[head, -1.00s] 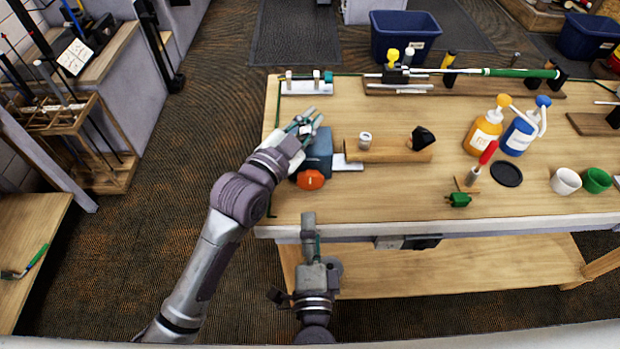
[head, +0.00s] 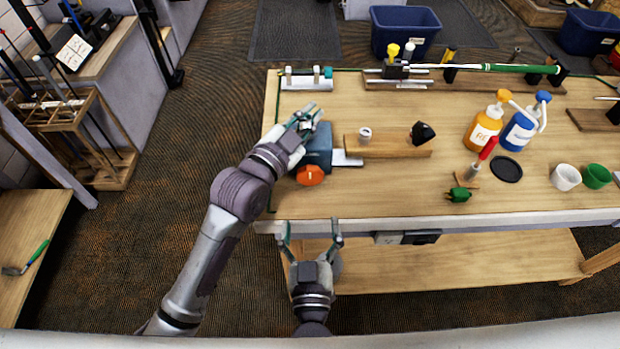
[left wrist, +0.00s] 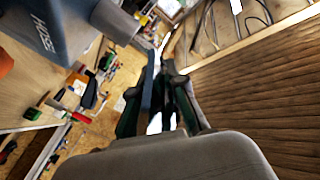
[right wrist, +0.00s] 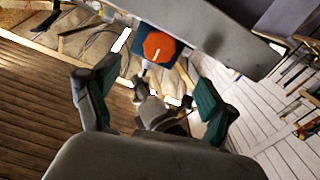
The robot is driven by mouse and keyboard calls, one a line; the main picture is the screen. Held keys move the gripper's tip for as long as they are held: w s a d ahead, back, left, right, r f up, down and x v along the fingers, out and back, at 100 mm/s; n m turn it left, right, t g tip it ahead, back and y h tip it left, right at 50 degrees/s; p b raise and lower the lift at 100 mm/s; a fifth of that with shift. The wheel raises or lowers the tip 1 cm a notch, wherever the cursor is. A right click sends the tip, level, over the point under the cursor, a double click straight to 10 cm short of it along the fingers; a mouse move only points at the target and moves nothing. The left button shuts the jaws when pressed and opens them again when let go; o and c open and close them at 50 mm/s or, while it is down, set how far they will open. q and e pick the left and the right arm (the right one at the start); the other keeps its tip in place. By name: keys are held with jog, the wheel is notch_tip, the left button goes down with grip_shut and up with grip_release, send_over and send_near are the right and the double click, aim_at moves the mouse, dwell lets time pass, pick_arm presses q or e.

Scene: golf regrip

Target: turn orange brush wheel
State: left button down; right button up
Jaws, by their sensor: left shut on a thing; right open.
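The orange brush wheel (head: 310,175) sits on the front of a blue-grey machine (head: 319,149) at the bench's left end. A pale line marks its face. The wheel also shows in the right wrist view (right wrist: 160,47), ahead of that gripper. My left gripper (head: 303,117) is at the machine's back left, beyond the wheel. In the left wrist view its fingers (left wrist: 167,95) are nearly together; what they hold I cannot make out. My right gripper (head: 311,238) is open and empty, below and in front of the bench edge, apart from the wheel.
A wooden block (head: 388,145) lies right of the machine. Orange (head: 483,128) and blue (head: 520,131) pump bottles stand farther right. The bench's front edge (head: 440,224) lies between my right gripper and the wheel. The bench top in front of the block is clear.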

aim_at(310, 179)
jog(key=w, duration=1.1)
jog(key=shift+w+d, duration=0.1)
jog(key=c, duration=1.2)
jog(key=m, duration=0.4)
jog(key=shift+m, duration=0.4)
jog(key=o, duration=1.2)
